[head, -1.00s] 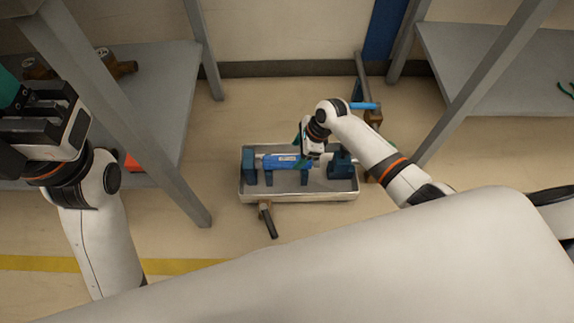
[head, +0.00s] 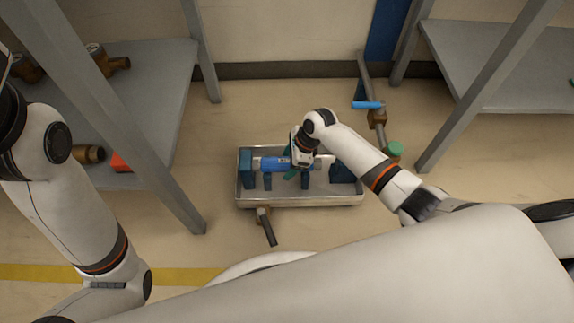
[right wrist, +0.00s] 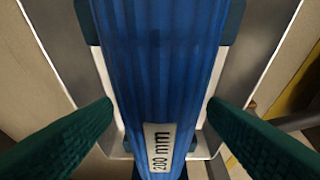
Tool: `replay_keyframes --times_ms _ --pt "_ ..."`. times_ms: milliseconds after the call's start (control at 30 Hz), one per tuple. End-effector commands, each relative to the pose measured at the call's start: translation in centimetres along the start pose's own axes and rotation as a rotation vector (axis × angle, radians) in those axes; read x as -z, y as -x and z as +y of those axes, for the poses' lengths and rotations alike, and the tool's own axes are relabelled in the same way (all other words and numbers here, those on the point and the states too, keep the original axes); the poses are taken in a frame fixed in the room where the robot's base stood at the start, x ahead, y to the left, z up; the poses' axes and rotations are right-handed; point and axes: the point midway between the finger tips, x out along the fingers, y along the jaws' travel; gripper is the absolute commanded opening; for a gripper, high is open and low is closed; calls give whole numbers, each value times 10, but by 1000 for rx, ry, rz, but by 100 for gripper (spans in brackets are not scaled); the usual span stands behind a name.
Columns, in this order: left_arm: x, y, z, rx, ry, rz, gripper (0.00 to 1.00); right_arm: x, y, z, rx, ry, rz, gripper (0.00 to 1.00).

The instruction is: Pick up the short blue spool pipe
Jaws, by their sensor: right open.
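The blue spool pipe (head: 272,163) lies level across dark blue supports in a metal tray (head: 300,201) on the floor. In the right wrist view the pipe (right wrist: 160,70) fills the middle, with a white "200 mm" label at its lower end. My right gripper (head: 296,172) is over the pipe's right part and hides some of it. Its green fingers (right wrist: 160,125) are open, one on each side of the pipe, with gaps visible between them and the pipe. My left arm is at the left edge of the head view, its gripper out of frame.
A pipe with a blue handle (head: 368,105) and a green cap (head: 394,149) stands right of the tray. Grey shelves (head: 150,105) with brass fittings (head: 108,62) stand left; another shelf (head: 490,65) stands right.

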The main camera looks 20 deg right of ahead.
Motion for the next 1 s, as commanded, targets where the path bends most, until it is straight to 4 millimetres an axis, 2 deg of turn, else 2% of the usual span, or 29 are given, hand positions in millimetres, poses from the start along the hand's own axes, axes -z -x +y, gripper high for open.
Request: replay_keyframes --times_ms 133,533,833,1000 --pt "0 0 0 0 0 0 36 0 1 0 0 0 0 66" --pt "0 0 0 0 1 0 36 0 0 0 0 1 0 0" --pt "0 -2 0 0 1 -1 36 2 3 1 -3 1 2 0" --pt "1 -6 2 -5 2 -5 36 6 12 1 -3 2 3 0"
